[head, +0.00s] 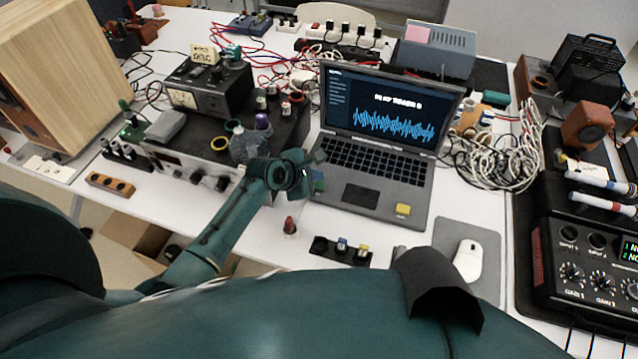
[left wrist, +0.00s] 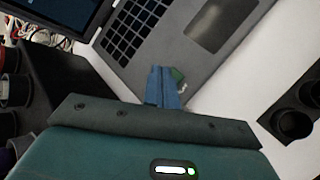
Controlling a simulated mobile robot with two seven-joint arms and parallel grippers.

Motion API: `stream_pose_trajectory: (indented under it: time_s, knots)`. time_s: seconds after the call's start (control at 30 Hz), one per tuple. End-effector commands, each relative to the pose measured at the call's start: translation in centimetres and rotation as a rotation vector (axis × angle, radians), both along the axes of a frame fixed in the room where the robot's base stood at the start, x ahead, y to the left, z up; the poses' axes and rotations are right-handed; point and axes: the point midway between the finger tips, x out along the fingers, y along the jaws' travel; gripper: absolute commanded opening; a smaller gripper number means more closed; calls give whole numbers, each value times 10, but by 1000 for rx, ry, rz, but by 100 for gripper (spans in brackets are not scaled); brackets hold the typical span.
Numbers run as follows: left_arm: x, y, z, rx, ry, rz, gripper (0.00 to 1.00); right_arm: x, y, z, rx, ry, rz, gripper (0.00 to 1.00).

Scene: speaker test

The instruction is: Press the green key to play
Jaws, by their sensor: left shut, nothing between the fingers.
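The laptop (head: 345,195) is open on the white table, and a blue waveform shows on its screen (head: 385,103). In the left wrist view the green key (left wrist: 178,74) peeks out just beyond the fingertips. A yellow key (head: 403,210) sits at the right front of the palm rest. My left gripper (head: 312,172) is shut and empty, its blue fingers (left wrist: 163,88) over or beside the green key. I cannot tell whether they touch. My right gripper is not in view.
A white mouse (head: 467,260) rests on a grey pad at the right. Black equipment (head: 205,140) stands left of the laptop, and tangled cables (head: 500,150) lie at its right.

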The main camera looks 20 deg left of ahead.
Motion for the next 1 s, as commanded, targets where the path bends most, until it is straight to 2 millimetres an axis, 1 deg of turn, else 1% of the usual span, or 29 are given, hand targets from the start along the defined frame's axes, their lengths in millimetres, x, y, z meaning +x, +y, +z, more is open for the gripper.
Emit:
stream_pose_trajectory:
  time_s: [0.03,0.1,0.4,0.5,1.0]
  knots:
    - [0,0,8,-2,-3,1,0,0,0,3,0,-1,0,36]
    - [0,0,15,-2,-1,0,0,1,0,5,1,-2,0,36]
    - [0,0,43,-1,-3,0,0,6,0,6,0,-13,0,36]
    - [0,0,49,-1,-1,0,0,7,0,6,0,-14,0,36]
    - [0,0,51,0,-1,1,0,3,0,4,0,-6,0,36]
